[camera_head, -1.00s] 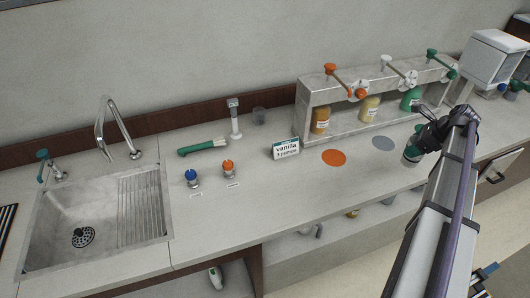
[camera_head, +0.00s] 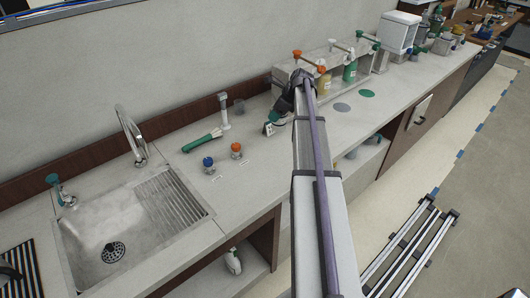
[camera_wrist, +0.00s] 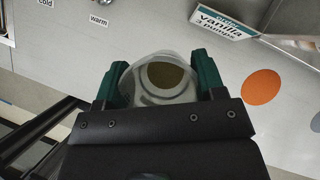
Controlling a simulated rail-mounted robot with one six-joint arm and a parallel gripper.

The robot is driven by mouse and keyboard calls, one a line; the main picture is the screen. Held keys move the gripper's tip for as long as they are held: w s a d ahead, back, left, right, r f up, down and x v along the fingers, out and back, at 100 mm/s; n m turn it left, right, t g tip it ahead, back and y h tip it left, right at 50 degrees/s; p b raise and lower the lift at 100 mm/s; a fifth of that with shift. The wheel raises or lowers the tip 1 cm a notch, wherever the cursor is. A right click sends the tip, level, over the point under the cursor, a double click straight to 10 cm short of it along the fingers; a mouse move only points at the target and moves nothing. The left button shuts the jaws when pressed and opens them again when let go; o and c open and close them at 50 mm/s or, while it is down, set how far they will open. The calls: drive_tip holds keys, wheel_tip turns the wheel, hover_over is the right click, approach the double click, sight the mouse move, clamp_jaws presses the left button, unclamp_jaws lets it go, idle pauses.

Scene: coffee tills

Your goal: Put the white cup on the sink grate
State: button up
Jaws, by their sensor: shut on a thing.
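My gripper (camera_wrist: 160,82) has green fingers, shut on both sides of a pale, see-through-looking white cup (camera_wrist: 142,76) in the wrist view. The cup's round opening faces the camera, with a brown area inside. In the camera_head view my gripper (camera_head: 279,116) is above the counter beside the vanilla sign, partly behind my arm; the cup cannot be made out there. The sink grate (camera_head: 172,205) is the ribbed metal area on the right of the sink, left of and apart from my gripper. Nothing stands on it.
A faucet (camera_head: 132,135) rises behind the sink (camera_head: 105,232). A green-handled brush (camera_head: 202,141), blue knob (camera_head: 208,162) and orange knob (camera_head: 236,151) stand between sink and gripper. The vanilla sign (camera_wrist: 217,20) is close to the cup. An orange disc (camera_wrist: 262,87) lies right.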

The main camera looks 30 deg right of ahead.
sight(278, 125)
drive_tip(key=f+b, duration=0.6)
drive_tip(key=shift+d+f, duration=0.3)
drive_tip(key=shift+f, duration=0.05)
wheel_tip(278, 125, down, 4)
drive_tip(key=b, duration=0.4)
drive_tip(key=shift+a+r, duration=0.1)
drive_tip(key=shift+r, duration=0.25)
drive_tip(key=shift+f, duration=0.15)
drive_tip(key=o, duration=1)
